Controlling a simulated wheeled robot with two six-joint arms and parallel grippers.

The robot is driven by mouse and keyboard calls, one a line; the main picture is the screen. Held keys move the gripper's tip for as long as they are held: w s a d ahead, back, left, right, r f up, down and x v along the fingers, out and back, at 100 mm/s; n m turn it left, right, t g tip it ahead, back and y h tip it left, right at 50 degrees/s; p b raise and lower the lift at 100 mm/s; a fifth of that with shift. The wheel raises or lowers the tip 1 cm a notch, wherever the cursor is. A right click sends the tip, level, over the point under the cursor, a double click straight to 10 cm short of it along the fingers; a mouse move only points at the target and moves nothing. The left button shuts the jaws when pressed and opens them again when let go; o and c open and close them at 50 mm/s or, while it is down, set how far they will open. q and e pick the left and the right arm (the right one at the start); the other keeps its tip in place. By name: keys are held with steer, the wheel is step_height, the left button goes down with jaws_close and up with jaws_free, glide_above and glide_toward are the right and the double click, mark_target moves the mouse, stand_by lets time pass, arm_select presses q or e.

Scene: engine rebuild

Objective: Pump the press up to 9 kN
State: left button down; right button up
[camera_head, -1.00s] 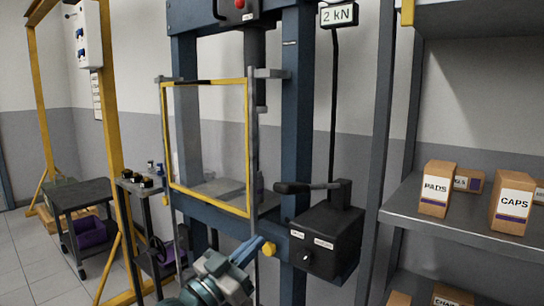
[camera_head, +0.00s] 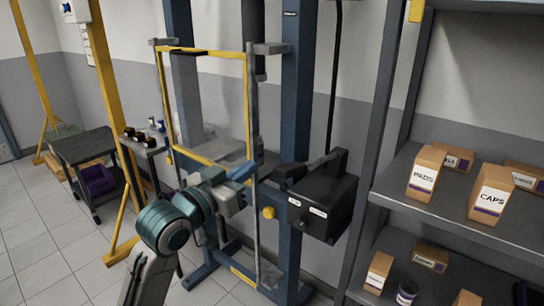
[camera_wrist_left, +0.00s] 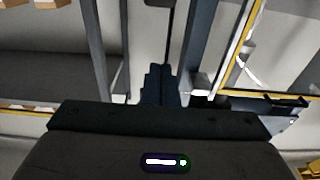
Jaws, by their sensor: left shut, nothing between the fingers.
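The press (camera_head: 290,110) is a blue steel frame with a yellow-edged clear guard (camera_head: 208,50) in front. The dark pump box (camera_head: 322,208) is fixed at its right side, with a black lever (camera_head: 294,171) on top pointing left. The force display is out of view now. My left gripper (camera_head: 250,170) is shut and empty, in front of the guard's lower right part and left of the lever's end; the exact gap is unclear. In the left wrist view its dark fingers (camera_wrist_left: 160,86) sit together. My right gripper is out of view.
A grey shelf (camera_head: 455,222) with boxes (camera_head: 425,172) stands close on the right of the pump. A yellow gantry post (camera_head: 110,110) and a dark cart (camera_head: 85,147) are at the left. The tiled floor (camera_head: 50,240) at the lower left is clear.

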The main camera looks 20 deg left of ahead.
arm_select(q)
steer(key=shift+w, duration=0.1)
stand_by(0.3)
steer(key=r+p, duration=0.1)
steer(key=p, duration=0.2)
glide_above(273, 167)
steer(key=s+d, duration=0.1)
steer(key=f, duration=0.2)
steer(key=s+f+p, duration=0.1)
steer(key=f, duration=0.1)
steer(key=shift+s+a+f, duration=0.1)
steer(key=shift+s+a, duration=0.05)
steer(key=shift+a, duration=0.05)
steer(key=shift+a, duration=0.1)
